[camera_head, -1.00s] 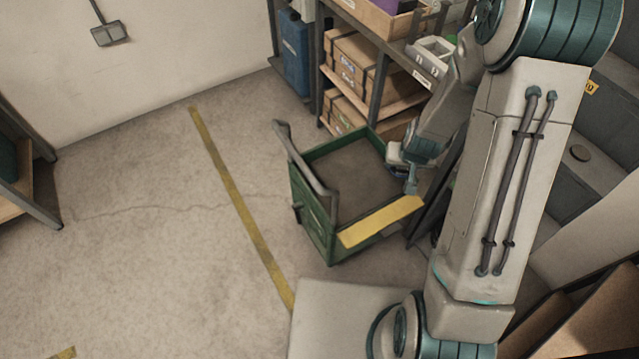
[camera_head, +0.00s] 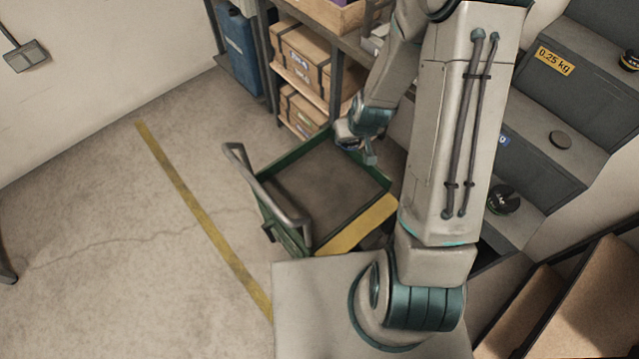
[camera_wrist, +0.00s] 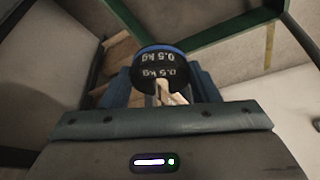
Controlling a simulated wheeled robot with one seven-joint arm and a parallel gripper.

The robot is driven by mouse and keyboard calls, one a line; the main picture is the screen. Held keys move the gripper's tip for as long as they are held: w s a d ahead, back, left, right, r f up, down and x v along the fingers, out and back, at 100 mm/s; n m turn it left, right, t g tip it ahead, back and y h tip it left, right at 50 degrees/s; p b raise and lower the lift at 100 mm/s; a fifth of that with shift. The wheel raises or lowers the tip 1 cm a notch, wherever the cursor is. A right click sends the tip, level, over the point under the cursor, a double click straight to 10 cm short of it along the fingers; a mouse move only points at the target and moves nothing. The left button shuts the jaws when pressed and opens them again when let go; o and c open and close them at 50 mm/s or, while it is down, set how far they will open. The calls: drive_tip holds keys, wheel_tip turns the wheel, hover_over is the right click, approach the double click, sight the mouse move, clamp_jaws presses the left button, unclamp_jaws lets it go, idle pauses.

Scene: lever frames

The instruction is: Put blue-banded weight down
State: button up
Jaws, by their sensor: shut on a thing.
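The blue-banded weight (camera_wrist: 157,66) is a black disc marked 0.5 kg with a blue rim. In the wrist view it sits between the fingers of my gripper (camera_wrist: 163,92), which is shut on it. In the head view my gripper (camera_head: 370,157) hangs near the far right corner of the green cart; the weight is not clearly visible there. A grey stepped stand (camera_head: 545,125) is at the right. It has a yellow 0.25 kg label (camera_head: 555,61) and a blue label (camera_head: 504,139), mostly hidden by my arm.
The green cart (camera_head: 362,232) has a grey bed and a yellow edge strip. A dark weight (camera_head: 502,200) is low on the stand, and a yellow-banded weight (camera_head: 629,61) is higher. Shelves with boxes (camera_head: 303,57) stand behind the cart. The floor at left is clear.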

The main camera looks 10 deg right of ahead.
drive_tip(key=s+f+n+g+y+b, duration=0.1)
drive_tip(key=s+f+n+y+b, duration=0.1)
drive_tip(key=s+f+n+b, duration=0.35)
drive_tip(key=n+g+y+b, duration=0.2)
drive_tip(key=n+g+b, duration=0.2)
drive_tip(key=n+b, duration=1.05)
hover_over(310, 212)
drive_tip(key=d+b, duration=0.1)
drive_tip(key=b, duration=0.1)
drive_tip(key=shift+m, duration=0.6)
wheel_tip(310, 212, down, 15)
drive_tip(key=shift+w+d+r, duration=0.1)
drive_tip(key=shift+w+d, duration=0.05)
wheel_tip(310, 212, down, 4)
drive_tip(key=shift+b, duration=1.05)
drive_tip(key=shift+r, duration=0.1)
drive_tip(key=o, duration=1.4)
drive_tip(key=shift+c, duration=0.2)
